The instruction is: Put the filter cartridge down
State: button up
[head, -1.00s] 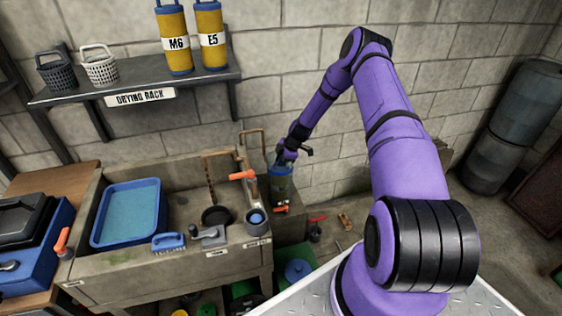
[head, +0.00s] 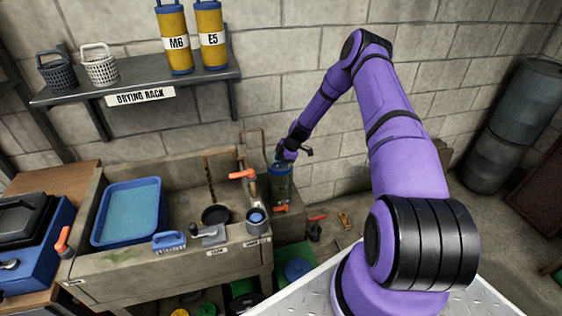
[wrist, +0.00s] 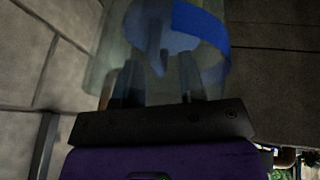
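My gripper (head: 284,158) is low over a greenish see-through housing (head: 281,184) beside the sink. In the wrist view its two fingers (wrist: 160,75) stand apart, with a gap between them, and look open. A blue round end (wrist: 205,40), which I take for the filter cartridge, shows inside the see-through wall just beyond the fingertips. A dark upright piece is on it, between the fingers and seemingly clear of both. The rest of the cartridge is hidden by the housing and the dim light.
The concrete sink (head: 170,262) holds a blue tray (head: 128,212). An orange-handled tap (head: 242,174) is close left of the gripper. A shelf (head: 135,83) carries baskets and yellow cartridges M6 (head: 175,40) and E5 (head: 212,38). Block wall stands behind.

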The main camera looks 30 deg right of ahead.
jog(key=shift+s, duration=0.15)
jog(key=w+v, duration=0.1)
jog(key=v, duration=1.1)
jog(key=s+a+r+m+h, duration=0.15)
jog(key=s+a+r, duration=0.3)
jog(key=r, duration=0.75)
jog(key=s+a+r+m+h, duration=0.1)
jog(key=s+a+r+m, duration=0.3)
jog(key=r, duration=0.8)
jog(key=s+a+r+m+h, duration=0.1)
jog(key=s+a+r, duration=0.4)
jog(key=r, duration=0.6)
jog(key=s+a+r+m, duration=0.2)
jog(key=s+a+r, duration=0.25)
jog(key=s, duration=0.25)
jog(key=s+a+r+m, duration=0.2)
jog(key=s+a+r, duration=0.1)
jog(key=s+r, duration=0.35)
jog(key=s+a+m+t, duration=0.1)
jog(key=s+m, duration=0.3)
jog(key=s, duration=1.1)
jog(key=shift+a+r+m+t, duration=0.2)
jog(key=shift+m+t, duration=0.15)
jog(key=shift+t, duration=0.05)
